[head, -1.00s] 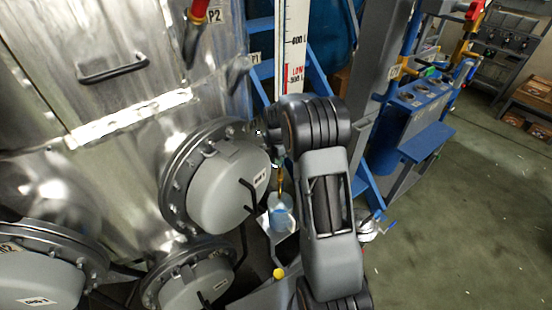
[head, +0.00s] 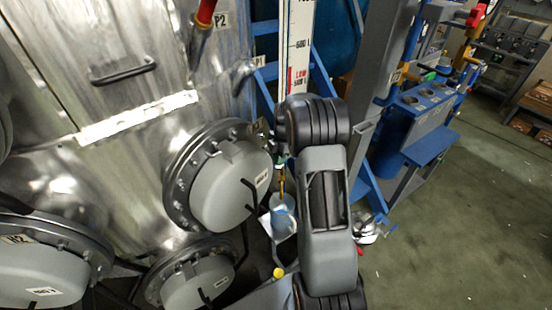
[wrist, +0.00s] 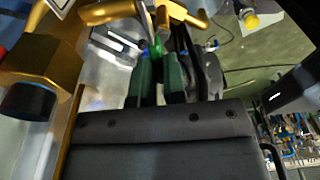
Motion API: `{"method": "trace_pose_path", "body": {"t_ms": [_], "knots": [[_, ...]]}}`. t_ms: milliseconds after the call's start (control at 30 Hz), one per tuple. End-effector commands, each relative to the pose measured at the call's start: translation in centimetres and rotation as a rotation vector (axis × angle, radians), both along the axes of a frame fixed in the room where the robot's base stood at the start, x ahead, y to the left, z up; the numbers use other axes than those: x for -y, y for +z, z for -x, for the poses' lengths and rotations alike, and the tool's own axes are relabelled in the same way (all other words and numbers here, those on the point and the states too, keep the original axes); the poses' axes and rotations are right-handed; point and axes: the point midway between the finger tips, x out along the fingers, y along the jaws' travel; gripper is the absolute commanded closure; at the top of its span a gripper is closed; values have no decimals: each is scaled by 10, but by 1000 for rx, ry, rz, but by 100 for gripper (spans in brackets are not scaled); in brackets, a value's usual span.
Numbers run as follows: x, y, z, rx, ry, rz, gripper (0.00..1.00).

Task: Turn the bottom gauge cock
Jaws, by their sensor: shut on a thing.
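In the wrist view, my gripper (wrist: 158,60) has its two green-padded fingers close together on a small green piece, which looks like the handle of the bottom gauge cock (wrist: 155,47). The cock's brass fitting (wrist: 125,13) is just beyond the fingertips. How far the handle is turned cannot be told. In the head view, my arm covers most of the gripper and the cock. The tall white level gauge (head: 299,50) with its red LOW mark stands just above my arm there.
Grey domed covers (head: 230,185) on the steel tank stand close left of my arm. A clear vessel with blue liquid (head: 283,215) is beside the arm. A blue frame (head: 370,185) and blue panel unit (head: 425,115) are to the right. Open green floor (head: 460,230) lies beyond.

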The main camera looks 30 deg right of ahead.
Motion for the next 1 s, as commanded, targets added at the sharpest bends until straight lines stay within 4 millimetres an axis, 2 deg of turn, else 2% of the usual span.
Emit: {"method": "trace_pose_path", "body": {"t_ms": [33,300,633,833,1000], "knots": [[0,0,0,0,-1,1,88],[-1,0,0,-1,1,2,63],[-1,4,-1,0,2,2,63],[-1,33,1,5,1,5,63],[-9,67,29,6,0,4,63]]}}
